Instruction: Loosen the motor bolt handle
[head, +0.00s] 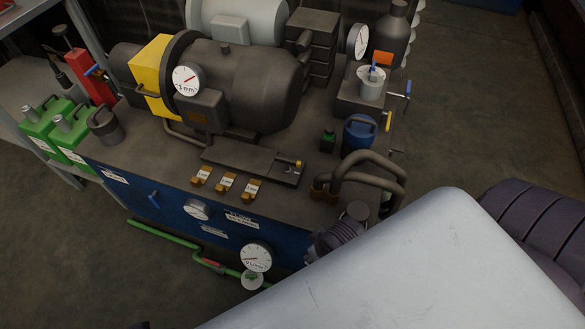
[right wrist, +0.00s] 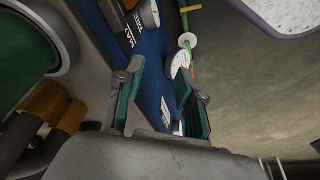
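The dark grey motor (head: 245,85) with a yellow band (head: 155,75) lies on the bench top. No part is clearly identifiable as its bolt handle. Candidates are three small brown labelled blocks (head: 226,182) in front of it and a small yellow-ended fitting (head: 299,164) on the flat plate. My right gripper (right wrist: 157,70) is open and empty in the right wrist view, with the blue bench front beyond its green-padded fingers. My left gripper is not in view.
Curved pipes (head: 370,170) and a blue canister (head: 359,133) stand at the bench's right. Green cans (head: 45,120) stand at the left. A gauge (head: 257,257) and green pipe (head: 165,233) are by the blue front. Floor is open to the right.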

